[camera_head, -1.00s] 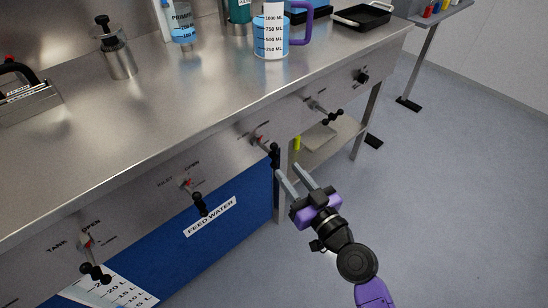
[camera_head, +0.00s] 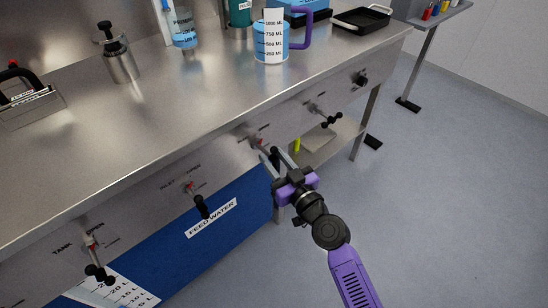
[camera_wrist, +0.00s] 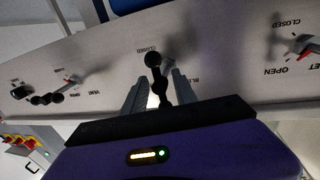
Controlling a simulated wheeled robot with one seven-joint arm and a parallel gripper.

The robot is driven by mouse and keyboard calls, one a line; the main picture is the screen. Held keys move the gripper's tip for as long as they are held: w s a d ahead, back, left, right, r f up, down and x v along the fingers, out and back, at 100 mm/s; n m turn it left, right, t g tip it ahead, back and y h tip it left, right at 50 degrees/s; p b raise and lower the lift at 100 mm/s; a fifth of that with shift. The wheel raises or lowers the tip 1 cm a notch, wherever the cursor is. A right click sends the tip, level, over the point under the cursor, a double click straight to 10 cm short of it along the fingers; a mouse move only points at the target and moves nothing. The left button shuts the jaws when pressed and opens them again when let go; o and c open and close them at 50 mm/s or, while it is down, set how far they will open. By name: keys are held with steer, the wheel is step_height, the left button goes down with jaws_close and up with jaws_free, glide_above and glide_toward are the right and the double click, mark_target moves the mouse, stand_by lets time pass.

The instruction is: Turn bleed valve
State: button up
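The bleed valve has a black ball-ended handle and a red marker on the bench's front panel (camera_head: 275,151). In the wrist view its black handle (camera_wrist: 155,72) points toward me, beside a partly hidden label reading "BLE" and a "CLOSED" mark. My gripper (camera_head: 274,157) is at the valve, with one finger on each side of the handle. In the wrist view the fingers (camera_wrist: 158,90) are apart, with small gaps seen beside the handle, so it looks open. The lower part of the handle and the valve's base are partly hidden by the fingers.
The vent valve (camera_head: 326,116) is to the right on the panel; the inlet valve (camera_head: 200,202) and tank valve (camera_head: 97,262) are to the left. A measuring jug (camera_head: 270,42) stands on the bench above. The floor in front is clear.

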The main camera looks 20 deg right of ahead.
steer(key=shift+c, duration=0.2)
jaws_close()
steer(key=shift+d, duration=0.1)
